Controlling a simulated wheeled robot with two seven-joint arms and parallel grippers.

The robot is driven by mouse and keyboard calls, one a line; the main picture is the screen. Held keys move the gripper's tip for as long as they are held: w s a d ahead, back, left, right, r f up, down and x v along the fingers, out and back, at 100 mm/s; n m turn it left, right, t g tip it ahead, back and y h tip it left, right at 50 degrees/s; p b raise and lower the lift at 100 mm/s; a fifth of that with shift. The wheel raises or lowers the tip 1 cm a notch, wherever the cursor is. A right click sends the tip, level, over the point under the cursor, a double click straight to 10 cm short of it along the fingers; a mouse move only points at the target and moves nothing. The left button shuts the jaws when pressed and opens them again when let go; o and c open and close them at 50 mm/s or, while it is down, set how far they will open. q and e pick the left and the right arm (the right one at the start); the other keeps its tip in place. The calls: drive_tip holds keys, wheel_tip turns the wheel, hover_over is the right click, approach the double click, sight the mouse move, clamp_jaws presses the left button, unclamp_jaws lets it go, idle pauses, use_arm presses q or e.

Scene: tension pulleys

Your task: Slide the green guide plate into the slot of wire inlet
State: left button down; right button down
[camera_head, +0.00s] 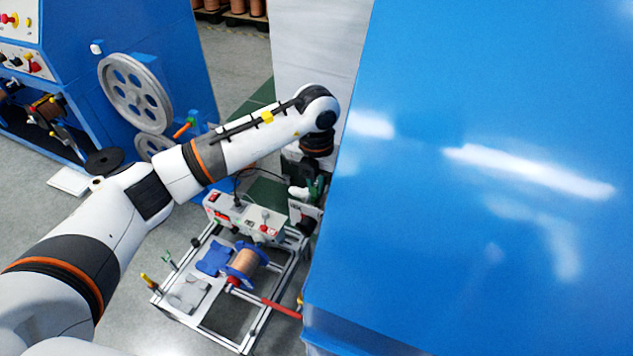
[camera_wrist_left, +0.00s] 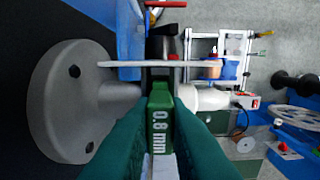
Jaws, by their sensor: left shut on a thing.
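My left gripper (camera_wrist_left: 160,112) is shut on the green guide plate (camera_wrist_left: 160,134), marked "0.8 mm", which stands on edge between its green fingers in the left wrist view. What looks like the wire inlet, a grey round flange (camera_wrist_left: 66,110) with a neck and a white part (camera_wrist_left: 205,98) beyond, lies just ahead of the plate's tip. The plate's front end is at the dark gap between them; I cannot tell whether it is inside the slot. In the head view my left gripper (camera_head: 316,187) is small, partly hidden beside the blue cabinet. My right gripper is not in view.
A large blue cabinet (camera_head: 480,150) fills the right of the head view, close to my left wrist. A metal frame cart (camera_head: 205,325) carries a copper wire spool (camera_head: 246,262) and a control box (camera_head: 245,217). A blue machine with grey wheels (camera_head: 135,92) stands at the back left.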

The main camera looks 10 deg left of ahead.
use_arm(q)
drive_tip(key=shift+f, duration=0.1)
drive_tip(key=c, duration=1.3)
unclamp_jaws()
drive_tip(key=shift+c, duration=0.2)
wheel_tip(320, 180, up, 12)
drive_tip(key=b, duration=0.3)
